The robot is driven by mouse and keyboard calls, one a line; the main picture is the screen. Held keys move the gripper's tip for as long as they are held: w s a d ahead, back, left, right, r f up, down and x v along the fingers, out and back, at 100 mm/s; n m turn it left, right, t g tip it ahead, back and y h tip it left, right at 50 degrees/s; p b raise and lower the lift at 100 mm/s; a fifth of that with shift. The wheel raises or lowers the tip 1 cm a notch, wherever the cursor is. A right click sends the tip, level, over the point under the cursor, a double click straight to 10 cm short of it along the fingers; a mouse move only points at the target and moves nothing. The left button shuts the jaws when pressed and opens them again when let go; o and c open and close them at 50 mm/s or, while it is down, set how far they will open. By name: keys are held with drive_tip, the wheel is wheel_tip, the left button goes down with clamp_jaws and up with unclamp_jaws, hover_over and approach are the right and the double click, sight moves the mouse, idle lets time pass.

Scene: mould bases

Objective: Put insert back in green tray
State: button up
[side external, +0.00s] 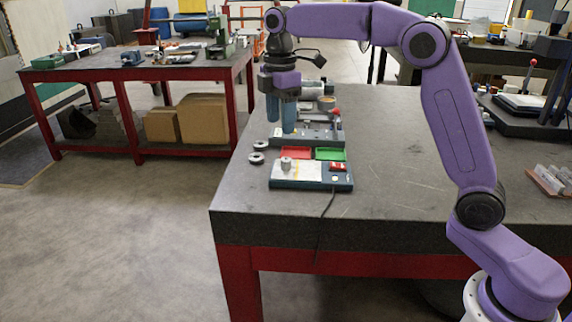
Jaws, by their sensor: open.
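The small green tray (330,154) sits at the back right of a teal-edged base unit on the grey table, beside a red tray (296,153). A small silver cylindrical piece (287,163), which may be the insert, stands upright on the base's pale plate (308,173). My gripper (281,127) points down behind the trays, over the left end of a second unit. Its two blue fingers are apart with nothing visible between them. The view is too small to tell what lies inside the green tray.
A red-knobbed lever (336,118) stands on the second unit (312,136) behind. A red block (338,166) sits on the front base, and a cable hangs over the table's front edge. The table's right part is mostly clear.

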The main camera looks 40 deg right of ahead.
drive_tip(key=w+d, duration=0.6)
drive_tip(key=n, duration=0.1)
hover_over(286, 159)
drive_tip(key=f, duration=1.1)
drive_tip(key=shift+s+a+f, duration=0.15)
drive_tip(key=shift+a+f, duration=0.2)
drive_tip(key=f, duration=0.4)
drive_tip(key=shift+w+d, duration=0.2)
drive_tip(key=shift+d, duration=0.15)
drive_tip(key=shift+f, duration=0.6)
clamp_jaws()
drive_tip(key=shift+r, duration=0.1)
